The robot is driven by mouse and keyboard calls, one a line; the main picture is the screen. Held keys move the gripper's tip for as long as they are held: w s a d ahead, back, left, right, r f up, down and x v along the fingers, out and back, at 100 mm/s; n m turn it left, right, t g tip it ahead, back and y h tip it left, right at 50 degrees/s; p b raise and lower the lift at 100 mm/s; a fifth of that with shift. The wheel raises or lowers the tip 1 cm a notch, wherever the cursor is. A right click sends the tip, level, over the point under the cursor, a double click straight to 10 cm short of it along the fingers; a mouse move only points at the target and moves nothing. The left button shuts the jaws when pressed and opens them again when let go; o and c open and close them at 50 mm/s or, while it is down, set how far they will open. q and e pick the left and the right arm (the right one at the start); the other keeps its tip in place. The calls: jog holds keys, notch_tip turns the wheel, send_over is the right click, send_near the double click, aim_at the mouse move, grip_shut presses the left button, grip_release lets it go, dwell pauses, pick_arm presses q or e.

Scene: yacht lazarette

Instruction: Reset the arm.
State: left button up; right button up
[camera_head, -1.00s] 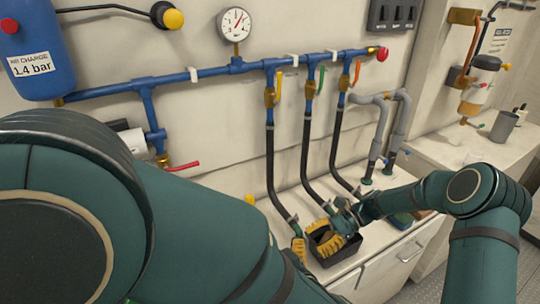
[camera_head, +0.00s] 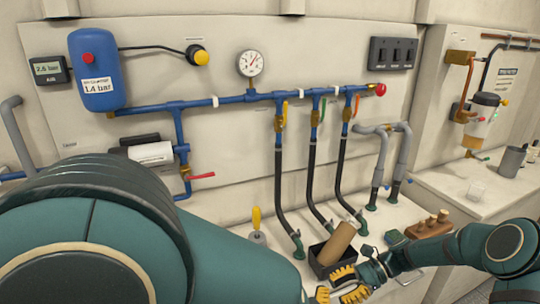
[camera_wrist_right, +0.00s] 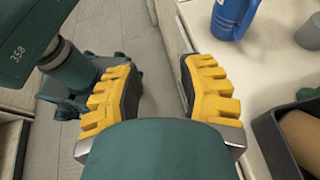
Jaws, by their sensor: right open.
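My right arm (camera_head: 470,247) reaches in from the right in the head view. Its gripper (camera_head: 338,286) has yellow finger pads and sits at the front of a black bin (camera_head: 318,266). In the right wrist view the same gripper (camera_wrist_right: 158,92) is open, with nothing between its fingers and grey floor beyond. The bin (camera_wrist_right: 268,140) stands to its right there. My left arm (camera_head: 90,235) fills the lower left of the head view; I cannot make out its gripper.
A tan cylinder (camera_head: 338,242) leans in the bin. A blue jug (camera_wrist_right: 230,18) stands on the counter. Three black hoses (camera_head: 278,185) hang from a blue pipe (camera_head: 225,101). A wooden block with pegs (camera_head: 428,228) lies right of the bin.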

pick_arm(q)
jog(key=w+a+f+m+g+h, duration=0.1)
jog(key=w+a+f+g+h, duration=0.2)
jog(key=f, duration=0.5)
jog(key=w+a+f+m+g+h, duration=0.1)
jog(key=w+a+f+h, duration=0.3)
jog(key=f, duration=0.5)
jog(key=s+a+f+g+h, duration=0.1)
jog(key=s+a+f+g, duration=0.2)
jog(key=s+f, duration=0.2)
jog(key=s+a+f+m+g+h, duration=0.1)
jog(key=s+a+f+g, duration=0.2)
jog(key=s+f, duration=0.3)
jog(key=shift+a+f+g, duration=0.4)
jog(key=shift+f+g, duration=0.2)
jog(key=shift+f, duration=0.05)
pick_arm(e)
jog(key=s+a+f+n+t+h, duration=0.2)
jog(key=s+a+f+n+h, duration=0.2)
jog(key=s, duration=0.5)
jog(key=s+a+f+n+t+h, duration=0.2)
jog(key=s+a+f+n+h, duration=0.2)
jog(key=s+f+n, duration=0.4)
notch_tip(320, 180, down, 3)
jog(key=shift+s+a+r+n+t+h, duration=0.2)
jog(key=shift+s+n+t+h, duration=0.25)
jog(key=shift+n, duration=0.35)
